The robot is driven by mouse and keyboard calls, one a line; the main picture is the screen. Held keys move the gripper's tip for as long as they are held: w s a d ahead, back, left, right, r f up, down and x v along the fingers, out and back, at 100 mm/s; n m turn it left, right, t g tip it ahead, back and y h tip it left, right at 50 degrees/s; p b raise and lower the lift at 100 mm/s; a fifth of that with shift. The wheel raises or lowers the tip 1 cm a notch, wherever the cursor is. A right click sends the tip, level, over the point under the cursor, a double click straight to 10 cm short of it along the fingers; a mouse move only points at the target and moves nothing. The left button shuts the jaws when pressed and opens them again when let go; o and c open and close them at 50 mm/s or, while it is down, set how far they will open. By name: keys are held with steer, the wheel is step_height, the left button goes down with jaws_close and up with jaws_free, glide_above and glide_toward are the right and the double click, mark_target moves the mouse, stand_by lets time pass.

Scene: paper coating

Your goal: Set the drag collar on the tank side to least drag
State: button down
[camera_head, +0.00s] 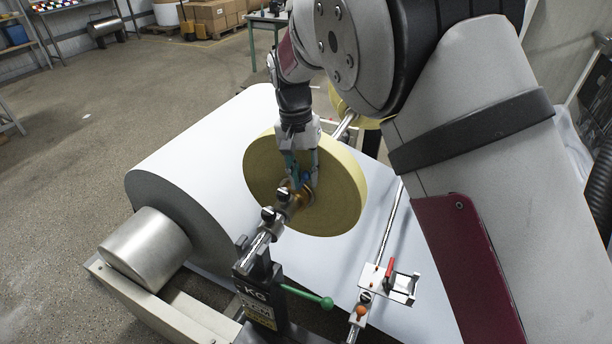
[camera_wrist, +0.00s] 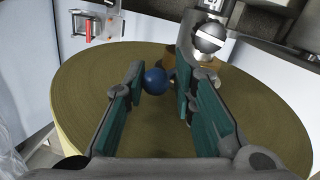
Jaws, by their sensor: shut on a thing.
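A large yellow-brown roll (camera_head: 262,178) sits on a metal shaft in the head view, and its flat face fills much of the wrist view (camera_wrist: 85,90). A small blue ball knob (camera_wrist: 155,81) shows at the shaft, in front of the brownish hub (camera_wrist: 172,60); I take it to be the drag collar's knob. My gripper (camera_head: 303,183) reaches down to the shaft beside the roll's face. In the wrist view, its teal-padded fingers (camera_wrist: 160,72) are shut on the blue knob. The collar itself is mostly hidden, so its setting cannot be read.
A big white roll (camera_head: 200,140) lies left of the shaft. A black stand (camera_head: 258,285) with a green-knobbed lever (camera_head: 325,303) supports the shaft end. A red-handled bracket (camera_head: 389,279) sits on a rod at right. Open floor lies at left.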

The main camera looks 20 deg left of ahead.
steer(key=shift+d+f, duration=0.2)
steer(key=shift+d, duration=0.1)
steer(key=c, duration=1.5)
jaws_free()
steer(key=shift+o, duration=0.2)
steer(key=shift+a, duration=0.1)
steer(key=shift+r, duration=0.15)
